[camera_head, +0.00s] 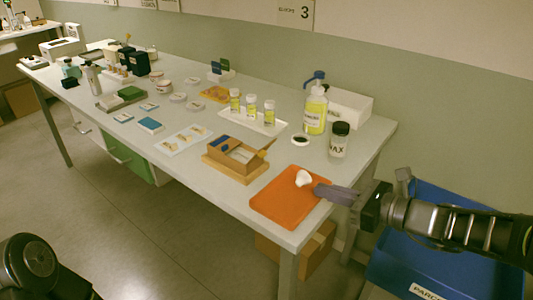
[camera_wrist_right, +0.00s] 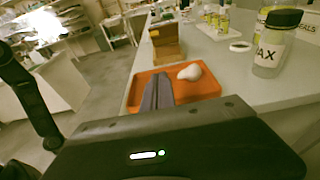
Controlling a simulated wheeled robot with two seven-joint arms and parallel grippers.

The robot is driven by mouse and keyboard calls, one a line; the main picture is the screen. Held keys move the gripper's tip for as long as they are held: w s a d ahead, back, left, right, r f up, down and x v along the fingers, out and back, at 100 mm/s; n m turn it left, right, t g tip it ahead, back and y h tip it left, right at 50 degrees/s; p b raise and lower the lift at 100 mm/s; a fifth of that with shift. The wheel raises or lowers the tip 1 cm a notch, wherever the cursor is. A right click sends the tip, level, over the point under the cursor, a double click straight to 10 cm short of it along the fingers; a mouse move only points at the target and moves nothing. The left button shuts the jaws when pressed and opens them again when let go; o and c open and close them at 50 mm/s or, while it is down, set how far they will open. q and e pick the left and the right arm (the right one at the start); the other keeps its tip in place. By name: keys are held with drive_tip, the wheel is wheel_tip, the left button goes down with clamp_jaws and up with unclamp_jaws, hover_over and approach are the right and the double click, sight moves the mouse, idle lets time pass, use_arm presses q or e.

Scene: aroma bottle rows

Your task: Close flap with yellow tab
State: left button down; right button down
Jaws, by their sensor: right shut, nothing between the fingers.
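A small open cardboard box (camera_head: 236,158) stands on a wooden base near the table's front edge, with blue items inside. A flap (camera_head: 262,146) sticks up and outward at its right end. The box also shows beyond my fingers in the right wrist view (camera_wrist_right: 168,45). My right gripper (camera_head: 322,191) is shut and empty, over the right edge of the orange tray (camera_head: 280,208), apart from the box. In the right wrist view its fingers (camera_wrist_right: 158,92) point toward the box. My left gripper is out of view.
A white lump (camera_head: 303,178) lies on the orange tray by my right fingertips. A WAX jar (camera_head: 339,139), a pump bottle (camera_head: 315,108) and several yellow vials (camera_head: 251,106) stand behind. A blue bin (camera_head: 420,275) is at lower right. Table left of the box holds cards.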

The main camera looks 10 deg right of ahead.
sight(263, 152)
drive_tip(key=shift+w+a+r, duration=0.2)
drive_tip(key=shift+w+r, duration=0.2)
drive_tip(key=shift+r, duration=0.2)
drive_tip(key=shift+s+d, duration=0.15)
drive_tip(key=x, duration=1)
drive_tip(key=shift+w+a+b, duration=0.25)
drive_tip(key=shift+a+b, duration=0.05)
drive_tip(key=shift+w+a+r+p, duration=0.25)
drive_tip(key=shift+w+r, duration=0.1)
drive_tip(key=shift+r, duration=0.15)
drive_tip(key=shift+w+a+r+p, duration=0.1)
drive_tip(key=shift+w+a+r, duration=0.2)
drive_tip(key=shift+w+r, duration=0.15)
drive_tip(key=shift+w+a+r, duration=0.2)
drive_tip(key=shift+w+a, duration=0.1)
